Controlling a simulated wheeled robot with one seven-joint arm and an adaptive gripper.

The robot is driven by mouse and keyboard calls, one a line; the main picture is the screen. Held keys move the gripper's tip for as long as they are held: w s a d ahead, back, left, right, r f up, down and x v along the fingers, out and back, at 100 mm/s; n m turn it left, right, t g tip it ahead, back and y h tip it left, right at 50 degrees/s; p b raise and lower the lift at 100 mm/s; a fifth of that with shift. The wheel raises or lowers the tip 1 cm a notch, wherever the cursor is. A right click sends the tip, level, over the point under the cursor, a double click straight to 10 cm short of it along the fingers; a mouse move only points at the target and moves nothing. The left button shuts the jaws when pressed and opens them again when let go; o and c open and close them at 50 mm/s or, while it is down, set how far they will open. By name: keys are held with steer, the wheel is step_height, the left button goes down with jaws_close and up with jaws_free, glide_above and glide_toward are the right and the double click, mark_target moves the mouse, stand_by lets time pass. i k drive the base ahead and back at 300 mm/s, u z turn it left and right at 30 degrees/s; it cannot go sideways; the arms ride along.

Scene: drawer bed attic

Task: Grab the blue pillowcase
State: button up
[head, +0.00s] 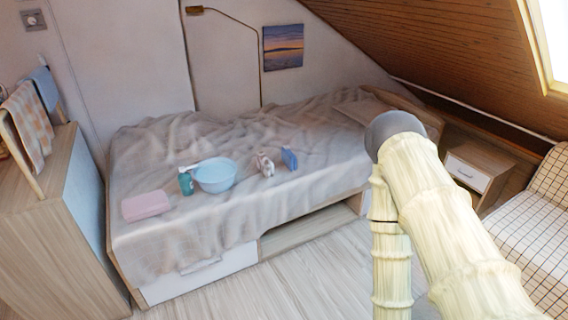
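No thing in the head view is plainly a pillowcase. A blue cloth (44,88) hangs on the wooden rack at the far left, behind an orange checked cloth. A small blue object (290,158) sits on the bed right of the middle; it is too small to tell what it is. A pink folded-looking item (146,205) lies near the bed's left front edge. My arm rises at the right of the picture, apart from both blue things. My gripper cannot be seen.
The bed (180,238) bears a rumpled beige cover, a light blue bowl (215,175), a teal bottle (186,182) and a small patterned object (264,165). A wooden cabinet (50,235) stands left, a nightstand (470,175) and checked seat (530,225) right. Floor in front is clear.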

mark_target(289, 157)
steer(key=u, duration=0.65)
steer(key=i, duration=0.65)
steer(key=u, duration=0.7)
steer(key=i, duration=0.85)
steer(key=z, duration=0.2)
